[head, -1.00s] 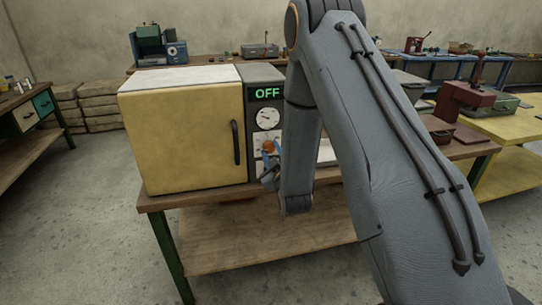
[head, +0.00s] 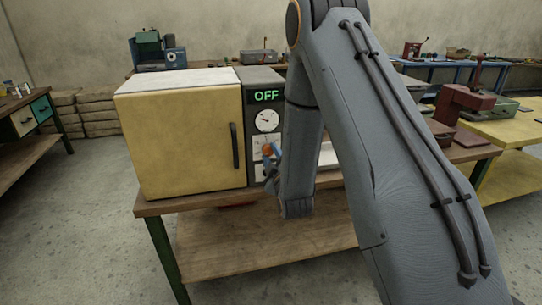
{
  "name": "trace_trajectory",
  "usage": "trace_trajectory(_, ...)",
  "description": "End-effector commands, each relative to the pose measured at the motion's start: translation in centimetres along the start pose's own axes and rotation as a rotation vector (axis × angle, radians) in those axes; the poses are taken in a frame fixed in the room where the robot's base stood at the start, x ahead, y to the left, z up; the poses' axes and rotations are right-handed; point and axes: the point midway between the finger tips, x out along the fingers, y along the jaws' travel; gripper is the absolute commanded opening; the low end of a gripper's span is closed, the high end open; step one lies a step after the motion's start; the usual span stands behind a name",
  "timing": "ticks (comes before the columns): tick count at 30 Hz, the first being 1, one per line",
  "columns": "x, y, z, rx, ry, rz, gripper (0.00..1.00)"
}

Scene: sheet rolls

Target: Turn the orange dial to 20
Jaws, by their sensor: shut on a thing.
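The yellow oven-like cabinet (head: 180,140) stands on the wooden bench, with a grey control panel (head: 262,82) on its right side. The panel's green display (head: 266,96) reads OFF. A white round gauge with a pointer (head: 266,121) sits below it. The orange dial (head: 267,150) is below the gauge, partly covered by my gripper. My gripper (head: 271,153), with blue fingers, is shut on the orange dial. The dial's pointer and its number marks are too small and covered to read.
The cabinet door has a dark vertical handle (head: 235,145). A red vise-like machine (head: 468,105) stands on the right. The bench (head: 160,207) has a lower shelf. Open floor lies at the left.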

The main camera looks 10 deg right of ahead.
Motion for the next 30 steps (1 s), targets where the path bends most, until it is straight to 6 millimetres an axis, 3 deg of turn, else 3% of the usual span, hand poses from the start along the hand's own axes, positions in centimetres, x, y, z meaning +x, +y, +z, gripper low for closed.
trace_trajectory(3, 0.0, -0.1, -0.1, -0.001, 0.002, -0.001, 0.10)
trace_trajectory(4, 0.0, -0.1, -0.1, -0.001, 0.002, -0.001, 0.35)
trace_trajectory(7, 0.0, -0.1, -0.1, 0.000, 0.002, -0.001, 0.51)
trace_trajectory(17, -0.2, -0.1, 0.0, 0.000, 0.001, -0.001, 0.51)
trace_trajectory(30, -6.4, -0.2, 0.0, 0.000, 0.001, -0.002, 0.51)
